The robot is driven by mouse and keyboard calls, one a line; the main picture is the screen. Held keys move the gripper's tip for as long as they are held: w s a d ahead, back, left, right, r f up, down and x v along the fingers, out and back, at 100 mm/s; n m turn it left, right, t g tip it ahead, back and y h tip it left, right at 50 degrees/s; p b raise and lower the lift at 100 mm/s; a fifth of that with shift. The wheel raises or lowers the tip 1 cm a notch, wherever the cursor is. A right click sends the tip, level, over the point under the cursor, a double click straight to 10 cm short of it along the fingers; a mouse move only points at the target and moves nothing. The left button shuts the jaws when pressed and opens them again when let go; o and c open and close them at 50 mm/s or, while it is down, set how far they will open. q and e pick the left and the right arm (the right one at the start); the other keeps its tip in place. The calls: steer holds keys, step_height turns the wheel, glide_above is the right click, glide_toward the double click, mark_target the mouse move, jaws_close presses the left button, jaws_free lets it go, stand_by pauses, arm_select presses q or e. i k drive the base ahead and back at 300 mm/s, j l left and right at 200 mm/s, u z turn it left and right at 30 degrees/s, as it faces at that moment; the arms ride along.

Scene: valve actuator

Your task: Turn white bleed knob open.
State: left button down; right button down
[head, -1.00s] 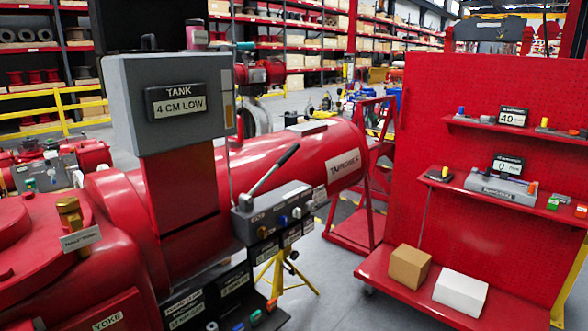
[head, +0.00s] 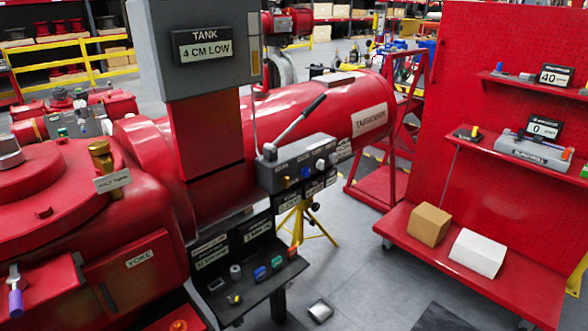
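A grey valve block (head: 285,165) with a long dark-gripped lever (head: 300,118) stands beside the red actuator cylinder (head: 330,105). On its front face are a brass-coloured knob (head: 287,182), a blue knob (head: 306,172) and a white knob (head: 320,164) at the right end. The white knob is small, and I cannot tell its turned position. The labels below the block are too small to read surely. Neither of my grippers shows in the head view.
A tank gauge box (head: 200,50) rises left of the block. A black tray (head: 225,312) with several coloured pieces sits below it. A red pegboard cart (head: 510,290) holding two boxes stands at right.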

mark_target(321, 164)
steer(key=i+l+u, duration=0.1)
steer(key=i+l, duration=0.5)
steer(key=l, duration=0.25)
steer(key=i+j+u, duration=0.05)
